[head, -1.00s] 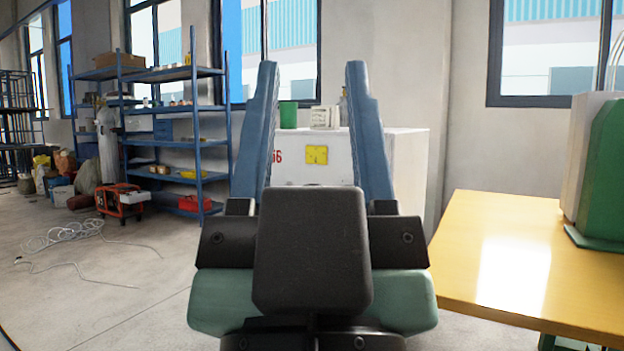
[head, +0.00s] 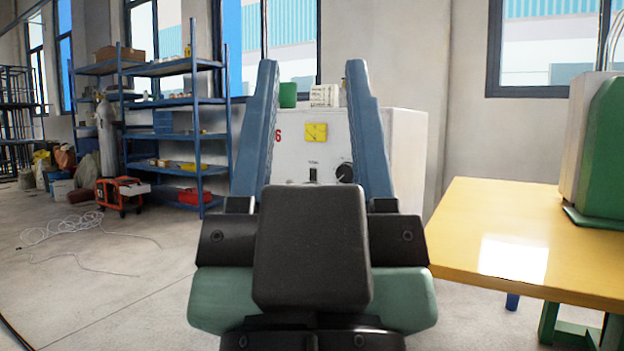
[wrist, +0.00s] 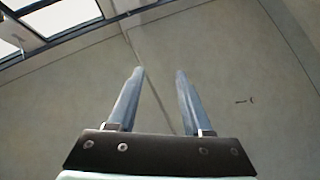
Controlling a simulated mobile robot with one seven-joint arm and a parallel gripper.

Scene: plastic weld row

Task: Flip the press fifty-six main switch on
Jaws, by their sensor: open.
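A white cabinet (head: 405,150) stands ahead against the wall, with a red number ending in 6 partly hidden by my left finger. On its front are a yellow square gauge (head: 316,133), a small dark toggle switch (head: 312,174) with a label above it, and a round black knob (head: 345,172) to the right. My gripper (head: 312,70) is open and empty, its two blue fingers upright in front of the cabinet, apart from it as far as I can tell. In the wrist view my gripper (wrist: 160,72) shows only wall and window beyond its fingers. The cabinet's lower front is hidden by my gripper.
A yellow table (head: 500,240) with a green and grey machine (head: 600,150) stands at the right. Blue shelving (head: 175,130) and an orange machine (head: 122,194) stand at the left. A green cup (head: 288,95) sits on the cabinet. Loose cable (head: 75,235) lies on the left floor.

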